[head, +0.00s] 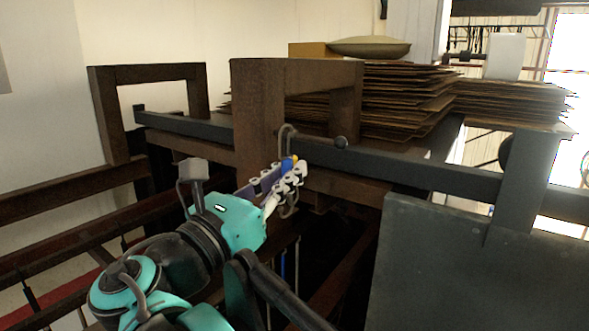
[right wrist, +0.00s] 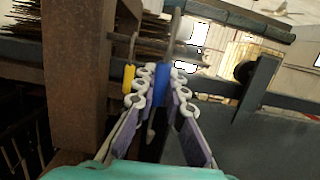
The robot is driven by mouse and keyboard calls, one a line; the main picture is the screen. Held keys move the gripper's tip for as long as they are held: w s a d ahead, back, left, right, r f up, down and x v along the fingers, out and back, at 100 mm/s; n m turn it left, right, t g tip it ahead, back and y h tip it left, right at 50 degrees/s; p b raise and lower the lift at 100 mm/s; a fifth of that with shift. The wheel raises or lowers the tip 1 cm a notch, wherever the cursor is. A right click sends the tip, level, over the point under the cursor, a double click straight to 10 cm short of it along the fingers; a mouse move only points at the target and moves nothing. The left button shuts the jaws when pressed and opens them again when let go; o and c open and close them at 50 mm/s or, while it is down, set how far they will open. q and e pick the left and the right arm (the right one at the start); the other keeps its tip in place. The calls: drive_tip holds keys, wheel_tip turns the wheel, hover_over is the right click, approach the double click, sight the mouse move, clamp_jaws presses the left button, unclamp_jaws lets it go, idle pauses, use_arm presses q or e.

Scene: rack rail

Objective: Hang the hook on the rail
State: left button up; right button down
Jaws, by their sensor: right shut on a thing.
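My right gripper (head: 289,178) is shut on the blue part of a grey metal hook (head: 286,132). In the right wrist view the fingers (right wrist: 162,92) close around this blue grip (right wrist: 162,82), and the hook's shank rises above it. The hook's curved top is at the dark grey rail (head: 400,167), beside a brown post. I cannot tell whether it rests on the rail or stands just in front of it. A yellow piece (right wrist: 128,76) shows left of the fingers, outside their grasp. My left gripper is not in view.
A ball-ended rod (head: 325,141) sticks out beside the hook's top. A brown rusty post (head: 258,110) stands close to my right gripper. A large grey panel (head: 470,265) is at the lower right. Stacked flat sheets (head: 400,100) lie behind the rail.

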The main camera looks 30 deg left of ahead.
drive_tip(key=s+d+f, duration=0.1)
drive_tip(key=s+d, duration=0.1)
drive_tip(key=d, duration=0.4)
drive_tip(key=s+d+f+b, duration=0.1)
drive_tip(key=s+d+f, duration=0.1)
drive_tip(key=d, duration=0.4)
drive_tip(key=shift+s+d+b, duration=0.15)
drive_tip(key=shift+d+b, duration=0.15)
drive_tip(key=shift+d, duration=0.1)
drive_tip(key=shift+a, duration=0.1)
